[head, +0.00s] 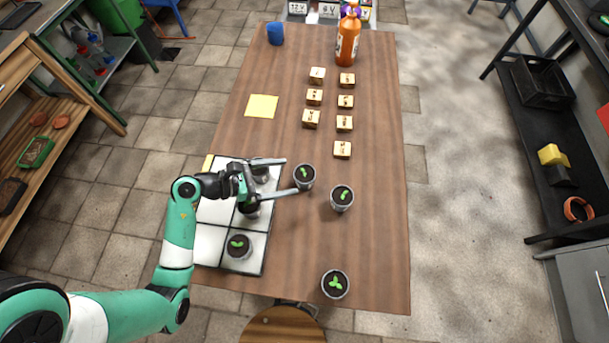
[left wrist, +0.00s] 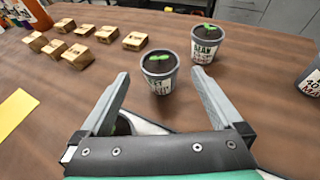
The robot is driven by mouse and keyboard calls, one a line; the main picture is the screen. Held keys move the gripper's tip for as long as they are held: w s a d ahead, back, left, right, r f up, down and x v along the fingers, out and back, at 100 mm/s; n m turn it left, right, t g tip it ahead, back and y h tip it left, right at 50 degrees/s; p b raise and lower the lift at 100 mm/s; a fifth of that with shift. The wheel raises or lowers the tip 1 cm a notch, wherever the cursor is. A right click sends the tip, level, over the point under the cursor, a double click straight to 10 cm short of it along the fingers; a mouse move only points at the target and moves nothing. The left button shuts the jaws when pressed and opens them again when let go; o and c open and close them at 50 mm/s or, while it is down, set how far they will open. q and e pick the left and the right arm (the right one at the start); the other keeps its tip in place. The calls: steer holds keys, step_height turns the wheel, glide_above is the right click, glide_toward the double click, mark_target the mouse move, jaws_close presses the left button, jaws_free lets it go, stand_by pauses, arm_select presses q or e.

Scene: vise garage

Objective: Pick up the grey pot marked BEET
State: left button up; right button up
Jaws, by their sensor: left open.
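A grey pot with a small green seedling (head: 304,176) stands upright on the wooden table, right of the tray. In the left wrist view this pot (left wrist: 160,74) has a partly legible label that seems to end in "ET", consistent with BEET. My left gripper (head: 291,176) is open and empty, with its fingers pointing right at this pot. The pot is just ahead of the fingertips, lined up with the gap between them. In the left wrist view the open fingers (left wrist: 162,82) frame it. My right gripper is not in view.
A pot marked BEAN (left wrist: 207,44) stands close behind and right. Another pot (head: 335,284) is near the front edge. A white tray (head: 209,240) under my left arm holds more pots.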

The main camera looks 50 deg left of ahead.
mark_target(306, 173)
arm_select(q)
steer(key=x, duration=0.4)
steer(key=b+x, duration=0.1)
steer(key=x, duration=0.5)
steer(key=shift+b, duration=0.35)
steer(key=shift+r, duration=0.1)
steer(key=shift+c, duration=0.2)
steer(key=c, duration=1.3)
steer(key=shift+c, duration=0.2)
steer(key=shift+r, duration=0.15)
